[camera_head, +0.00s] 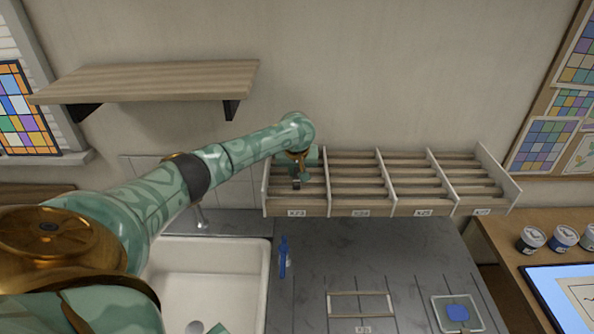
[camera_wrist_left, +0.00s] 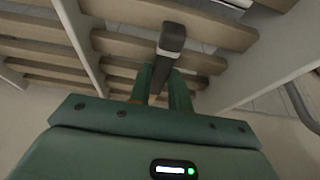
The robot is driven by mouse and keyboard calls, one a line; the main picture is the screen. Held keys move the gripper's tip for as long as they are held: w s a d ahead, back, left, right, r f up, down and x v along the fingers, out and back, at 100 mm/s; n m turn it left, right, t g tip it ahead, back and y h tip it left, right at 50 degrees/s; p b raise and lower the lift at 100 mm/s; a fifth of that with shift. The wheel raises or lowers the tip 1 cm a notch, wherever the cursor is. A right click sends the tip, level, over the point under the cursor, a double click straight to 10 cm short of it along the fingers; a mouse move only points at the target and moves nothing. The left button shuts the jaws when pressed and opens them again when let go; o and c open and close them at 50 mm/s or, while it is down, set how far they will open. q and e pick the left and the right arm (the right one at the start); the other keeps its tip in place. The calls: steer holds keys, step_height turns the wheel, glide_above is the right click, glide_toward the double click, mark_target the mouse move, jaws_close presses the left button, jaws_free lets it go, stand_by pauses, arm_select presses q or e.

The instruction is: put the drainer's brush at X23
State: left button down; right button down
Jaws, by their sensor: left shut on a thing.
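My left gripper (camera_head: 300,172) is at the leftmost compartment of the slatted wooden rack (camera_head: 345,208), whose label (camera_head: 296,213) appears to read X23. It is shut on the brush (camera_head: 296,185), a small dark thing at this size. In the left wrist view the brush (camera_wrist_left: 172,38) shows a dark, blocky end and a narrow part between the green fingers (camera_wrist_left: 166,88). It overlaps the rack's slats there; whether it touches them I cannot tell. My right gripper is not in view.
Pale dividers (camera_head: 385,182) separate the rack's compartments. A wooden shelf (camera_head: 160,82) hangs at upper left. Below are a white sink (camera_head: 205,265), a blue tool (camera_head: 284,257), an empty frame (camera_head: 362,293) and a tray (camera_head: 440,318) with a blue piece. Much of the grey counter is clear.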

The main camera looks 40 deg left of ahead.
arm_select(q)
steer(key=c, duration=1.3)
jaws_free()
steer(key=p+v, duration=0.2)
steer(key=v, duration=1)
steer(key=shift+w, duration=0.1)
